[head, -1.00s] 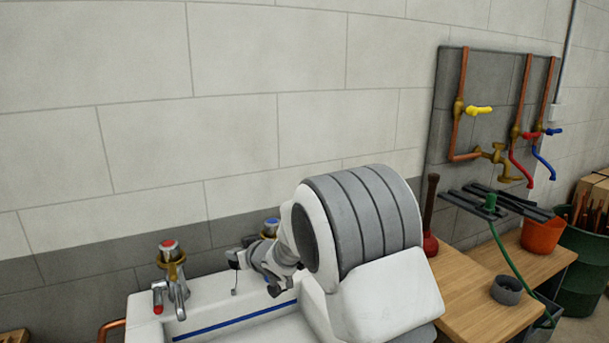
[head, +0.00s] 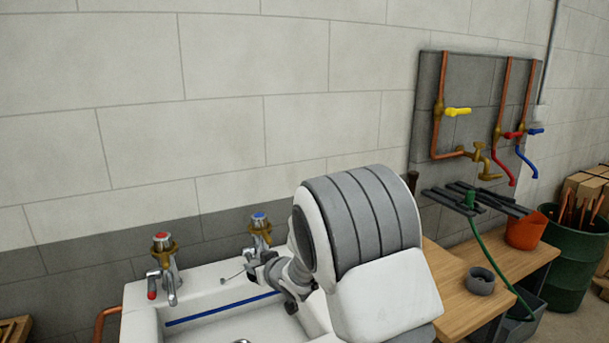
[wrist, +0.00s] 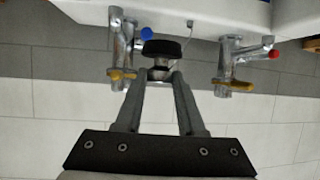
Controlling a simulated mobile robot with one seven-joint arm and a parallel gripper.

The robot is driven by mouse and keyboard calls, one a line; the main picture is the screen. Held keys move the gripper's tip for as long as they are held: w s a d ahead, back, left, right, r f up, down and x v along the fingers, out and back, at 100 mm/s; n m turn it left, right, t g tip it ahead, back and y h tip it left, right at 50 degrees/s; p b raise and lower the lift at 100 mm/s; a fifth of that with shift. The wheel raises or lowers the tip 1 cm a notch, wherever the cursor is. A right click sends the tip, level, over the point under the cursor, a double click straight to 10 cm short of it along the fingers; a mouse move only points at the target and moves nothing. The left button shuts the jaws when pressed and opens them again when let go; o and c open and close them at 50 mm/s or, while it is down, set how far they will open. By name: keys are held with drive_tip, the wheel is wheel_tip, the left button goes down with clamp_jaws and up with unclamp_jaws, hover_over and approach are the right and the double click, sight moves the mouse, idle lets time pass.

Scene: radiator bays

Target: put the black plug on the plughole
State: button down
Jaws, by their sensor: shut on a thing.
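The black plug (wrist: 162,48) is between the fingertips of my gripper (wrist: 159,74) in the wrist view, its dark disc beyond the tips. In the head view my gripper (head: 257,271) is shut on it above the back of the white sink (head: 143,295), in front of the blue-topped tap (head: 259,228). A thin chain (head: 233,277) runs from it to the left. A small dark round spot (head: 242,341) at the bottom edge, in the basin, may be the plughole; it is mostly cut off.
A red-topped tap (head: 164,265) stands at the sink's back left. A wooden bench (head: 455,290) with a grey ring-shaped cup (head: 481,281) is to the right. Pipes with coloured valves (head: 458,112) are on the wall.

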drive_tip(key=s+d+f+m+t+h+p, duration=0.1)
drive_tip(key=s+d, duration=0.4)
drive_tip(key=d, duration=0.8)
drive_tip(key=s+d+m+t+h+p, duration=0.1)
drive_tip(key=s+d+m+h+p, duration=0.3)
drive_tip(key=d, duration=0.9)
drive_tip(key=shift+s+f+m+h+p, duration=0.4)
drive_tip(key=shift+s+m+h, duration=0.4)
drive_tip(key=shift+h, duration=0.2)
drive_tip(key=shift+w, duration=0.1)
